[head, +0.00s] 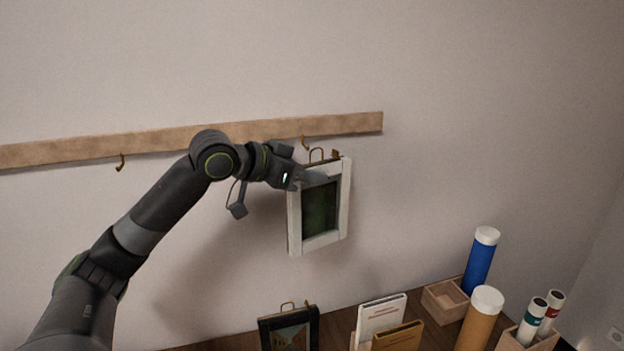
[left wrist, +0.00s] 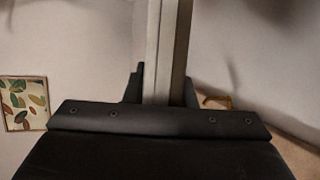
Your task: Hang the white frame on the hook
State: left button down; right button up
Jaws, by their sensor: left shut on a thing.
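The white frame (head: 294,225) with a dark green picture is held up in front of the wall, below the wooden rail (head: 225,133). A wire loop stands up from its top edge. My left gripper (head: 318,177) is shut on the frame near its top. In the left wrist view the frame (left wrist: 166,50) runs upright between the fingers (left wrist: 160,88). Brass hooks hang from the rail: one at the left (head: 120,162), one just above and left of the loop (head: 305,143), and one near the frame's top right corner (head: 336,154). Whether the loop touches a hook, I cannot tell.
On the table below stand a black frame (head: 263,335), books (head: 381,318), a small wooden box (head: 443,303), a blue tube (head: 480,265), a tan tube (head: 478,325) and smaller tubes in a holder (head: 530,335). A leaf picture (left wrist: 24,104) shows in the left wrist view.

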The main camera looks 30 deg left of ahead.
pick_arm(q)
jog(key=w+a+f, duration=0.1)
jog(key=w+a, duration=0.3)
jog(key=a, duration=0.1)
jog(key=shift+w+a, duration=0.2)
jog(key=shift+w, duration=0.15)
pick_arm(e)
jog(key=shift+w+f, duration=0.15)
jog(key=shift+w, duration=0.35)
pick_arm(q)
jog(key=shift+f, duration=0.15)
dwell(0.5)
